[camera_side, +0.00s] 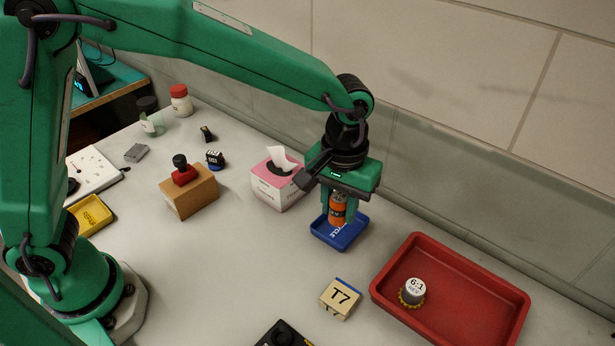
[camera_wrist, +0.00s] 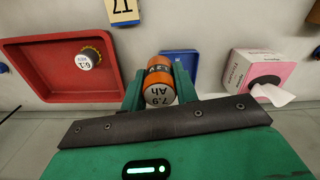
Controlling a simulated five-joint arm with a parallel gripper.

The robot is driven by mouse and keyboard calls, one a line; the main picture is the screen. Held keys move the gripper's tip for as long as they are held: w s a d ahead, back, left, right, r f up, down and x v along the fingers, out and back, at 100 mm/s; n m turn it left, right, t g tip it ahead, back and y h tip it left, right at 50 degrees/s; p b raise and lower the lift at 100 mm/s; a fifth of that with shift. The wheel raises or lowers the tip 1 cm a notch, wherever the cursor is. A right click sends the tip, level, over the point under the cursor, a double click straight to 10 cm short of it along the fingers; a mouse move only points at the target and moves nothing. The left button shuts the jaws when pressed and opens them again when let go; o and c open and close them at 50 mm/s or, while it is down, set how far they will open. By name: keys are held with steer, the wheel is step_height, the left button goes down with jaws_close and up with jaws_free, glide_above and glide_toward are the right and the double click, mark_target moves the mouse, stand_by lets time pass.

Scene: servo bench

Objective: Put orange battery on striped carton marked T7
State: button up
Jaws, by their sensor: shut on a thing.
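The orange battery (camera_side: 338,208) is upright between the fingers of my gripper (camera_side: 340,214), which is shut on it. In the wrist view the battery (camera_wrist: 159,78) shows a pale end marked 7.9 Ah, with green fingers on both sides. In the side view the battery overlaps a blue tray; its lower end seems held above the tray floor. The carton marked T7 (camera_side: 340,298) is a small tan box with a blue stripe along one edge. It stands on the bench toward the front, apart from my gripper. Part of it shows in the wrist view (camera_wrist: 124,10).
The blue tray (camera_side: 351,239) is beneath my gripper. A red tray (camera_side: 484,298) holds a round 6:1 gear part (camera_side: 413,290), right of the carton. A pink tissue box (camera_side: 272,188) stands left of my gripper. A black device (camera_side: 283,335) lies at the front edge. Bench between is clear.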

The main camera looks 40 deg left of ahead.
steer(key=s+d+r, duration=0.1)
steer(key=s+d, duration=0.4)
steer(key=s, duration=0.4)
steer(key=s+d, duration=0.4)
steer(key=s, duration=0.5)
glide_above(341, 295)
step_height(341, 295, down, 7)
steer(key=shift+f, duration=0.1)
steer(key=shift+f, duration=1.95)
steer(key=shift+f, duration=0.1)
steer(key=o, duration=1)
steer(key=shift+o, duration=0.2)
